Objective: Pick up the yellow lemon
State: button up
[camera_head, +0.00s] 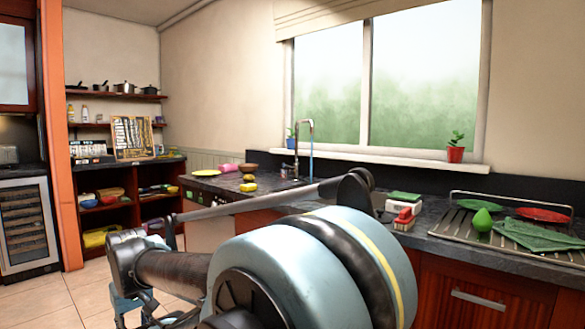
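A small yellow object (248,187), which looks like the lemon, lies on the dark counter left of the sink tap. It is too small for me to be sure of its shape. My gripper (140,308) is at the lower left, in front of the counter and nearer to me, well apart from the yellow object. Its fingers are small and partly cut off by the bottom edge, so I cannot tell whether it is open or shut. My arm's large joint fills the lower middle and hides part of the counter front.
Near the yellow object are a yellow plate (206,172), a pink item (229,168) and a brown bowl (249,167). The tap (309,140) stands behind. A drying rack with a red plate (544,214) and green cloth (540,235) is at right. Floor (40,297) shows at left.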

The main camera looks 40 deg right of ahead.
aim_at(247, 178)
jog(key=z, duration=0.45)
jog(key=i, duration=0.85)
jog(key=z, duration=1.05)
jog(key=i, duration=0.55)
jog(key=z, duration=0.35)
